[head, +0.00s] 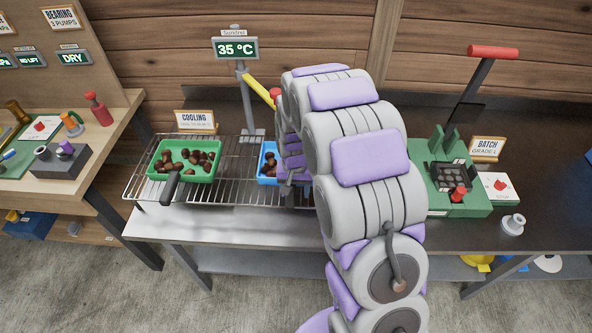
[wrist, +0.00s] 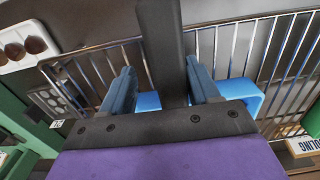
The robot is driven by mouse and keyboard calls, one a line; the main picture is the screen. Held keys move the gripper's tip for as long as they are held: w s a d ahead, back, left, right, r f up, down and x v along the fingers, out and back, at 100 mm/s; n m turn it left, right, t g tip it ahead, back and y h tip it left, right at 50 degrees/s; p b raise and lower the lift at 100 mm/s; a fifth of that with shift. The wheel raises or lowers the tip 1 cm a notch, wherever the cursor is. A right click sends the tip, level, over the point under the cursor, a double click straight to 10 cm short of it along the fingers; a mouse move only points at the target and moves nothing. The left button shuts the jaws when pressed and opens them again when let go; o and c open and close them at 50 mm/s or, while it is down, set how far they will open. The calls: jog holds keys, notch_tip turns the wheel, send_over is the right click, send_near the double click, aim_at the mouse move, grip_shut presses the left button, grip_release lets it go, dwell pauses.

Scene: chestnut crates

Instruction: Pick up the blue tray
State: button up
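The blue tray (head: 267,163) is on the wire rack, with brown chestnuts in it; my arm hides most of it in the head view. In the wrist view parts of its blue wall (wrist: 240,92) show beside and between my fingers. A dark handle (wrist: 163,45) runs between the fingers of my gripper (wrist: 162,88). The fingers stand apart on either side of the handle, with blue visible in the gap at its left. The gripper looks open around the handle. Its tips in the head view are hidden by my arm.
A green tray (head: 158,173) of chestnuts with a black handle sits left on the wire rack (head: 230,190). A temperature display (head: 236,48) on a post stands behind. A green device (head: 465,205) is to the right on the dark bench. A white holder (wrist: 20,62) shows in the wrist view.

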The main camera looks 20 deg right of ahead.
jog(key=shift+a+f, duration=0.1)
jog(key=shift+f, duration=0.25)
jog(key=shift+a+r, duration=0.1)
jog(key=shift+a, duration=1.15)
jog(key=shift+c, duration=1.4)
jog(key=shift+d, duration=1)
jog(key=c, duration=0.6)
grip_shut()
jog(key=shift+a, duration=0.75)
jog(key=shift+d, duration=0.15)
